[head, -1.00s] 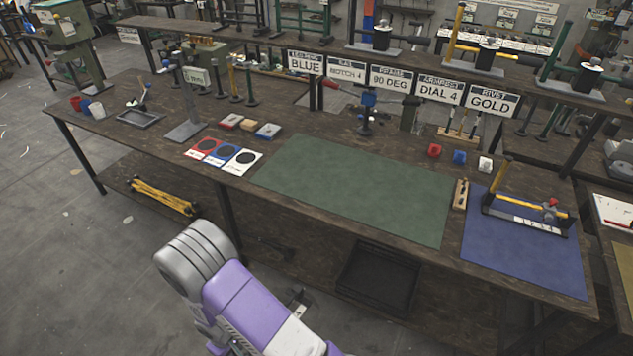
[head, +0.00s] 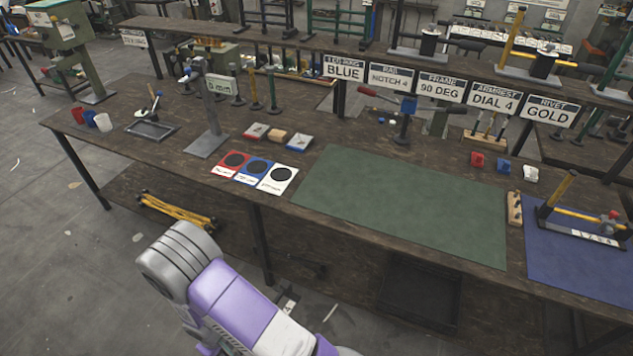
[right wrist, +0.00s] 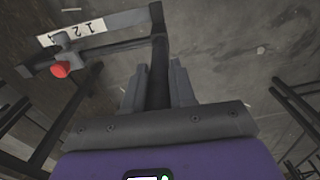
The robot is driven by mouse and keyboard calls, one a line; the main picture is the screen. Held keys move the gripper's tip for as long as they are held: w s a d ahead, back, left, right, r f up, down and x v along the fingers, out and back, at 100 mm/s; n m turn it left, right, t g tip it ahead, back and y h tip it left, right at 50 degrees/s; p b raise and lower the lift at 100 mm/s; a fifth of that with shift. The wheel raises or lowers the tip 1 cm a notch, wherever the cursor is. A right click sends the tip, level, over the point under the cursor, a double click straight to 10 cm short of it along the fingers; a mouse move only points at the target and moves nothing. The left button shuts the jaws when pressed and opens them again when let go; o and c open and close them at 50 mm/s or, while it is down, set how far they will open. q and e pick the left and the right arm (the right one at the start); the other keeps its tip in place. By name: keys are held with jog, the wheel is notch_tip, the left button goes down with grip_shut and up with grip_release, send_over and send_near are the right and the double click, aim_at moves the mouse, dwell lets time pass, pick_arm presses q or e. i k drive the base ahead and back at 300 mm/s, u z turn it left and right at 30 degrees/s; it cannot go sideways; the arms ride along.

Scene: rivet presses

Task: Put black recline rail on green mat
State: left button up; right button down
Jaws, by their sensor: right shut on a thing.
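My right gripper (right wrist: 158,90) is shut on a dark post of the black recline rail (right wrist: 157,62) in the right wrist view. The rail has a white numbered strip and a red knob, and hangs above grey floor. The green mat (head: 405,210) lies flat and bare on the bench in the head view. The held rail and my right gripper do not show in the head view. My left gripper is in neither view.
A blue mat (head: 570,265) at the right holds a black-and-yellow frame (head: 585,217). A small wooden block with pegs (head: 514,209) stands between the mats. Red, blue and white cards (head: 255,172) lie left of the green mat. Signs (head: 440,87) stand behind.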

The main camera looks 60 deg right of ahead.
aim_at(404, 192)
jog(key=i, duration=0.85)
jog(key=z, duration=1.35)
